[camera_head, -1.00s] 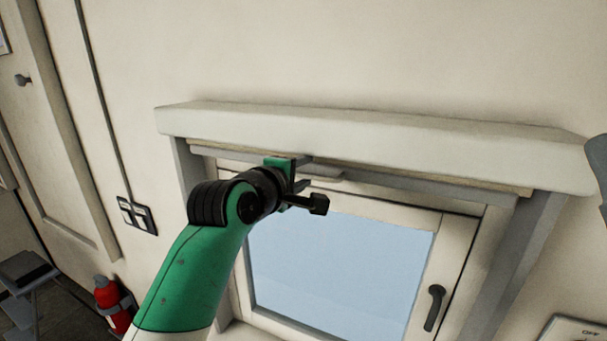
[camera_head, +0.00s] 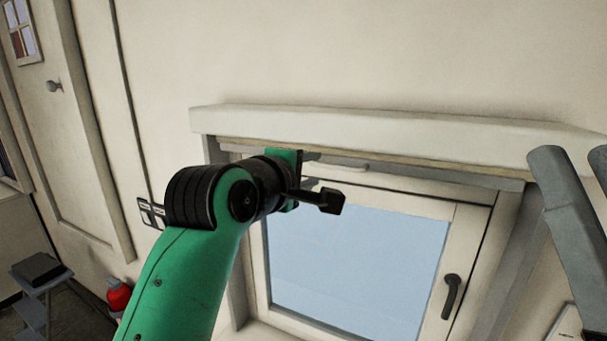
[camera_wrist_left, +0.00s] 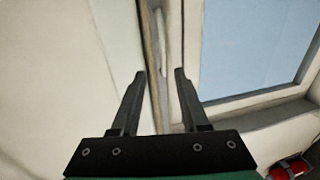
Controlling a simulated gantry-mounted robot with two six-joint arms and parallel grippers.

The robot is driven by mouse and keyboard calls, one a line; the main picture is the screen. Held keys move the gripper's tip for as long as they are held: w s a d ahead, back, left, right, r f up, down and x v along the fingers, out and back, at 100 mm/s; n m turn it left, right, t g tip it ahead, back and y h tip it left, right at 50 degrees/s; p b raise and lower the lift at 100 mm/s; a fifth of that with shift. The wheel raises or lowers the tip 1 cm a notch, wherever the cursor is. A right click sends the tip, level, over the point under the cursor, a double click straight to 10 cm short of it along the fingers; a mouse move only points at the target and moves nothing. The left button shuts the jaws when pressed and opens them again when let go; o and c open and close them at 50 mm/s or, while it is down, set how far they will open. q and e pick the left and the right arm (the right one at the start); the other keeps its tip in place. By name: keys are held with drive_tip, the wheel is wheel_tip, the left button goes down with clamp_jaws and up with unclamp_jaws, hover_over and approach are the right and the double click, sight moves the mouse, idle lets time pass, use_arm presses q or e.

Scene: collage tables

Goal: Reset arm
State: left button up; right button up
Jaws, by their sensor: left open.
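My left arm is green and black and rises from the bottom of the head view. Its left gripper (camera_head: 312,169) points right, in front of the window's upper frame, just below a white box-like ledge (camera_head: 420,137). In the left wrist view the left gripper (camera_wrist_left: 160,72) has its two dark fingers apart, with nothing between them but the strip of window trim behind. I cannot tell whether the fingers touch the trim. My right gripper does not show clearly anywhere.
The window (camera_head: 345,265) has a dark handle (camera_head: 451,296). Grey bars (camera_head: 565,215) stand at the right edge; I cannot tell what they are. A cupboard door (camera_head: 75,130), a red extinguisher (camera_head: 119,295) and a dark-topped stool (camera_head: 38,268) are at left. A red object (camera_wrist_left: 292,168) shows in the wrist view.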

use_arm(q)
drive_tip(key=w+a+f+y, duration=0.1)
drive_tip(key=w+a+f, duration=0.1)
drive_tip(key=a+f, duration=0.35)
drive_tip(key=s+a+t+y, duration=0.1)
drive_tip(key=a+t, duration=0.2)
drive_tip(key=a, duration=0.2)
drive_tip(key=s+a+r+m+t+y, duration=0.1)
drive_tip(key=s+a+r+m+t, duration=0.2)
drive_tip(key=s, duration=0.6)
drive_tip(key=s+a+r+m+t+y+p, duration=0.1)
drive_tip(key=s+a+r+m+t, duration=0.2)
drive_tip(key=s+r+m, duration=0.3)
drive_tip(key=s+a+r+m+t, duration=0.4)
drive_tip(key=s+r, duration=0.2)
drive_tip(key=s, duration=0.7)
drive_tip(key=shift+s+r+m+y, duration=0.25)
drive_tip(key=shift+s+m+y, duration=0.05)
drive_tip(key=shift+s+y, duration=0.1)
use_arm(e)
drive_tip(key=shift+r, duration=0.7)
use_arm(q)
drive_tip(key=shift+a, duration=0.1)
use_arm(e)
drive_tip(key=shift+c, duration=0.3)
